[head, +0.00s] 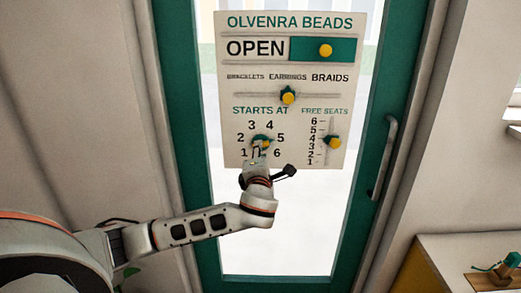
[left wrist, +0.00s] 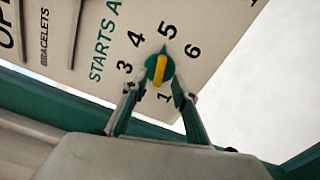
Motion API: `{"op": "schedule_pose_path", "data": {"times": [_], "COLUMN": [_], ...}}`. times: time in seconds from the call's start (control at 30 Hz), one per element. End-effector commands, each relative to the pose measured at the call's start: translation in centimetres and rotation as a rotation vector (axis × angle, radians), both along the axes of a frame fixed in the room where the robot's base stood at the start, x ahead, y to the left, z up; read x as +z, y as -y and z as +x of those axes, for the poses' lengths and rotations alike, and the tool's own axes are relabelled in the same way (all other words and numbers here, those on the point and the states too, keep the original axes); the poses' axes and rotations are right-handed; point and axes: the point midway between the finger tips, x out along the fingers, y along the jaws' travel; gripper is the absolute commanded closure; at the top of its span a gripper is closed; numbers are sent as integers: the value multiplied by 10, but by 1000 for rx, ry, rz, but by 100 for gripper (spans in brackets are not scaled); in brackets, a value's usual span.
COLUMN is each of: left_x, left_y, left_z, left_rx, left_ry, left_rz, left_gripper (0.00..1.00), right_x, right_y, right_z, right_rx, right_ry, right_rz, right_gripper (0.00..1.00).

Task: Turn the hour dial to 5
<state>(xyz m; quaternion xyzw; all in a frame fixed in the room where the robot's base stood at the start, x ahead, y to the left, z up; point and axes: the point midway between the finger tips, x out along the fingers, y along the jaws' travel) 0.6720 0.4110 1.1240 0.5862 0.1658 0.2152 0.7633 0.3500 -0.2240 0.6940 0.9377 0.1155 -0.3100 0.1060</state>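The hour dial (head: 264,141) is a round green knob with a yellow grip bar, under "STARTS AT" on the cream sign board (head: 302,75). In the left wrist view the dial (left wrist: 160,68) has its green pointed tip toward the 5. The numbers 1 to 6 surround it. My left gripper (head: 259,151) is at the dial from below. In the left wrist view my left gripper (left wrist: 160,80) has a finger on each side of the dial, with gaps beside the yellow bar; contact with the green rim is unclear. My right gripper is not in view.
Above the dial are a bracelets/earrings/braids slider (head: 288,96) and an OPEN slider (head: 325,50). A free seats slider (head: 332,141) is close on the right. The board hangs on a green-framed glass door (head: 390,60) with a handle (head: 384,160). A cabinet (head: 450,260) stands lower right.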

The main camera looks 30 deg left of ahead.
Motion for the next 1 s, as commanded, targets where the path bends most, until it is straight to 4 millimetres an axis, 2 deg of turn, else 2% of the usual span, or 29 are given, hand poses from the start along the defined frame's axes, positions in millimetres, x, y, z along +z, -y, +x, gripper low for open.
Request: {"op": "schedule_pose_path", "data": {"times": [0.2,0.4,0.6,1.0], "left_x": [-1,-1,0,0], "left_y": [25,40,45,45], "left_z": [-40,-64,-73,-73], "left_rx": [-4,-2,0,0], "left_ry": [-2,-2,-1,-1], "left_rz": [-3,-1,-1,-1], "left_gripper": [72,72,72,72], "right_x": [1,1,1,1], "right_y": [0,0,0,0], "right_z": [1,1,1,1], "right_rx": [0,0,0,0], "right_ry": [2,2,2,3], "right_rz": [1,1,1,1], "right_gripper": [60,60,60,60]}}
